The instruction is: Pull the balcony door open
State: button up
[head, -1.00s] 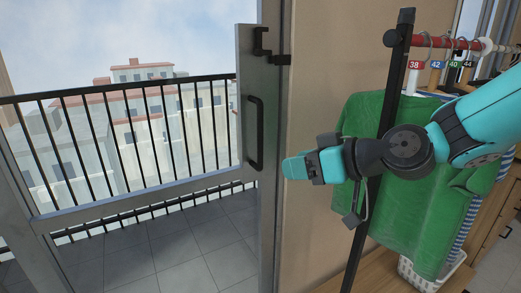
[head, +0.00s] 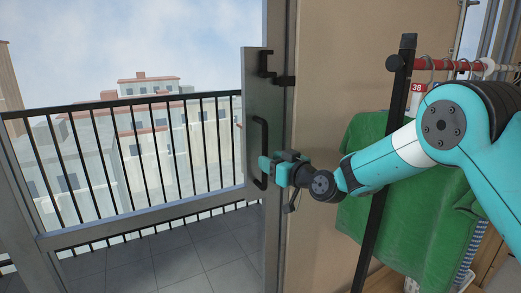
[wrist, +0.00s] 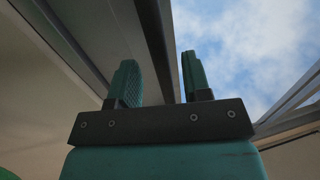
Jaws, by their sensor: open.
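The balcony door (head: 150,225) is a glass panel in a grey metal frame, filling the left of the head view. A black vertical bar handle (head: 266,132) is on its right upright, below a black latch (head: 268,66). My teal and black gripper (head: 265,166) is at the lower part of the handle, with its tips overlapping it in the head view. The wrist view shows its two fingers (wrist: 158,80) apart, with dark upright bars running behind and between them. I cannot tell whether the handle lies between the fingers or touches them.
A beige wall (head: 325,80) is right of the door frame. A clothes rack (head: 390,150) with a green shirt (head: 365,150) stands close on the right, behind my arm. Beyond the glass are a balcony railing (head: 120,102) and grey floor tiles (head: 170,262).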

jog(key=shift+p+x, duration=0.45)
jog(key=shift+x, duration=2.1)
grip_shut()
